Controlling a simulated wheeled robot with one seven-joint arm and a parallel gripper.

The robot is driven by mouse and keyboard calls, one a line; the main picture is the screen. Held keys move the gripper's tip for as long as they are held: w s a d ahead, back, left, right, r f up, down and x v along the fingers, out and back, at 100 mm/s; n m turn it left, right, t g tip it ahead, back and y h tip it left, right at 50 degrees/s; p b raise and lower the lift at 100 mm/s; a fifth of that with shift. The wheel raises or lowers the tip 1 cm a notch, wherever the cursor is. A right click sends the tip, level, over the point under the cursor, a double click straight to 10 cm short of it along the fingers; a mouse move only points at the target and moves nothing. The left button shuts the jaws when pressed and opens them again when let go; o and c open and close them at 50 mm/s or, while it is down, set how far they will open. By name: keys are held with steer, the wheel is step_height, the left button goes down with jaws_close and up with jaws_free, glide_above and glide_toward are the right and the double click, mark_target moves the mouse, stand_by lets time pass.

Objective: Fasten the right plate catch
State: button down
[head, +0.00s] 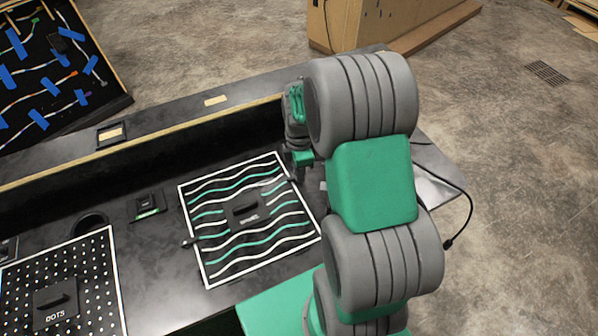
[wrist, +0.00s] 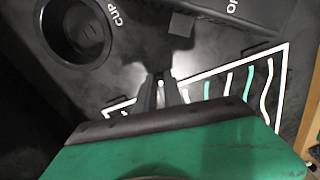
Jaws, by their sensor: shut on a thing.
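The plate (head: 217,265) with white and green wavy lines, a white border and a dark central handle (head: 246,208) lies flat on the black console. A small catch (head: 190,242) sits at its left edge. My gripper (head: 296,178) is at the plate's right edge, partly hidden by my arm. In the wrist view, the plate (wrist: 225,88) shows beyond my gripper. The gripper's fingers (wrist: 161,92) are shut on a small piece at the right plate catch. The fingers cover most of the catch, so its angle cannot be told.
A dotted plate (head: 105,268) lies at the left. A round cup recess (wrist: 75,32) and a dark block (wrist: 182,25) are close to my fingers in the wrist view. A raised wooden-edged ledge (head: 150,137) runs behind the plates. A cable hangs at the console's right end.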

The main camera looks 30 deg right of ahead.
steer(key=shift+w+n, duration=0.1)
steer(key=shift+n, duration=0.8)
steer(key=c, duration=1.5)
jaws_free()
steer(key=shift+o, duration=0.2)
steer(key=shift+r, duration=0.1)
step_height(320, 180, up, 8)
steer(key=shift+f, duration=0.15)
